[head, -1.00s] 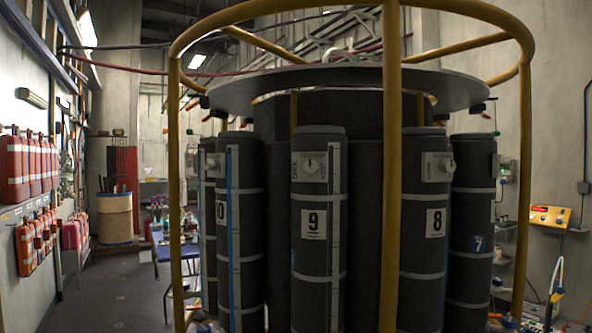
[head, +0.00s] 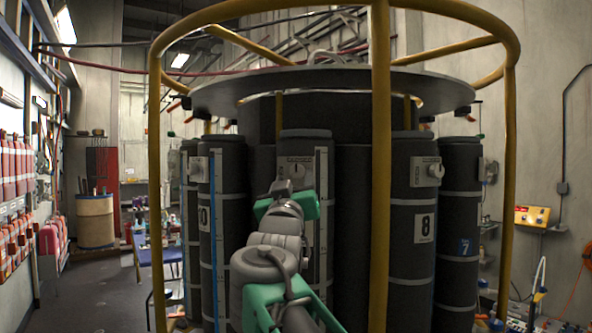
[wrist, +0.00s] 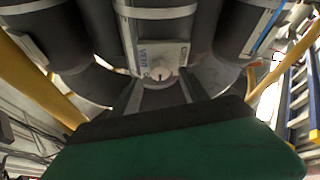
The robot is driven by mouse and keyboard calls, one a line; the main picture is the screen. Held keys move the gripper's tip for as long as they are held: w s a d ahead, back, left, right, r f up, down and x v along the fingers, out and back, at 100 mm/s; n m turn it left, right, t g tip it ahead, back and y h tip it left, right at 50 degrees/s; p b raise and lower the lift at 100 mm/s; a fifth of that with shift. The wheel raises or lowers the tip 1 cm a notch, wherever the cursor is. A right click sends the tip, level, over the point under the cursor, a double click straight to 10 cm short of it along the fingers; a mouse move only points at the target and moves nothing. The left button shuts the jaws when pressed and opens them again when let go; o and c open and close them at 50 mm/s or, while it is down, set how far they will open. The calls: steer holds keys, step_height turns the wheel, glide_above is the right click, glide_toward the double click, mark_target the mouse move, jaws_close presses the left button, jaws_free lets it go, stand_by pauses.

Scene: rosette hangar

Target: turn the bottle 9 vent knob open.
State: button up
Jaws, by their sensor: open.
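Bottle 9 (head: 306,149) is a dark, strapped cylinder in the middle of the ring, between bottles 10 and 8. Its number label is hidden behind my arm. Its vent knob (head: 297,171) is a small pale round knob on a light plate near the top. In the wrist view the knob (wrist: 160,74) shows with its plate (wrist: 163,55), which bears the word VENT. My gripper (head: 284,190) is in front of bottle 9, just below the knob in the head view. In the wrist view its two fingers stand apart on either side of the knob, holding nothing; contact cannot be told.
A yellow frame surrounds the bottles; its front post (head: 380,200) stands just right of my arm. Bottle 8 (head: 414,260) and bottle 10 (head: 220,260) flank bottle 9 with similar knobs. Open floor (head: 95,290) lies at the left.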

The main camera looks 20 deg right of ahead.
mark_target(296, 173)
steer(key=p+x, duration=0.1)
steer(key=x, duration=0.3)
jaws_close()
stand_by(0.4)
